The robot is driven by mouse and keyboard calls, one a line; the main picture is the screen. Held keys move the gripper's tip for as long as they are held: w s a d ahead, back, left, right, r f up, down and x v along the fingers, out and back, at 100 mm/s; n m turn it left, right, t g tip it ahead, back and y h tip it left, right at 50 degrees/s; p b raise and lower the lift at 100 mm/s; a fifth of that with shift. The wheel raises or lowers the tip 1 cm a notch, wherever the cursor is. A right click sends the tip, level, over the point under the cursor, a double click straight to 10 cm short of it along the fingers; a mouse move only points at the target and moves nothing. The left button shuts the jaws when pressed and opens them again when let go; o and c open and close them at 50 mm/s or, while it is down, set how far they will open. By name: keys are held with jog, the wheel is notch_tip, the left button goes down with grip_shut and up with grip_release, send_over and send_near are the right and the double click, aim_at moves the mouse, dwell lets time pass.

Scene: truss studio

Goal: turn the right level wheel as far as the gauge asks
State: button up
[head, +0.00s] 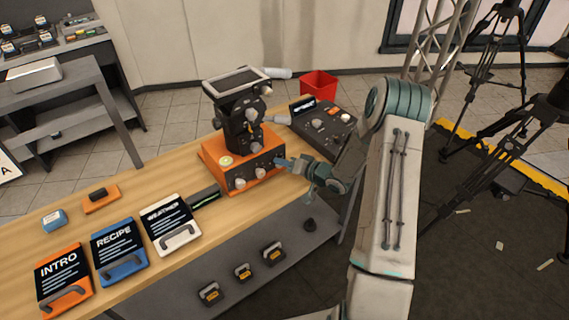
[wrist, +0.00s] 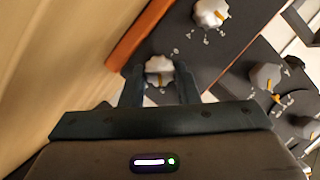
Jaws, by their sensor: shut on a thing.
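The orange base unit (head: 212,153) stands on the wooden bench with a dark front panel and a dark camera head on top. White wheels (head: 239,182) sit along its front. My gripper (head: 281,162) reaches in at the right end of the front. In the wrist view, my gripper (wrist: 160,78) is shut on a white lobed wheel (wrist: 158,66), one finger on each side. Another white wheel (wrist: 210,12) with an orange mark is apart from it. A small round pale dial (head: 226,161) is on the base's top left; its reading is too small to tell.
Grey knobs (wrist: 265,76) with orange marks are close to the right of my gripper. A dark control box (head: 325,125) stands behind, by a red bin (head: 318,84). Labelled boards (head: 118,245) lie at the left of the bench. Tripods (head: 497,70) stand at right.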

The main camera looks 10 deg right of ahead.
jog(key=o, duration=1)
jog(key=shift+c, duration=0.2)
jog(key=b+v, duration=0.1)
jog(key=v, duration=1.2)
jog(key=shift+s+d+b, duration=0.25)
jog(key=shift+s+b, duration=0.05)
jog(key=shift+b, duration=0.05)
jog(key=shift+w+r, duration=0.1)
jog(key=shift+r, duration=0.05)
jog(key=s+d+r+g+h, duration=0.2)
jog(key=s+r+g+h, duration=0.1)
jog(key=r+h, duration=0.9)
jog(key=s+a+r+g, duration=0.1)
jog(key=s+a, duration=0.3)
jog(key=s, duration=0.3)
jog(key=s+a+r+n+g+y, duration=0.1)
jog(key=s+a+r+g, duration=0.1)
jog(key=s, duration=0.5)
jog(key=s+a+r+g+y, duration=0.1)
jog(key=s+a+r+g, duration=0.1)
jog(key=s+a, duration=0.3)
jog(key=s, duration=0.3)
jog(key=shift+a+r, duration=0.2)
jog(key=shift+a, duration=0.15)
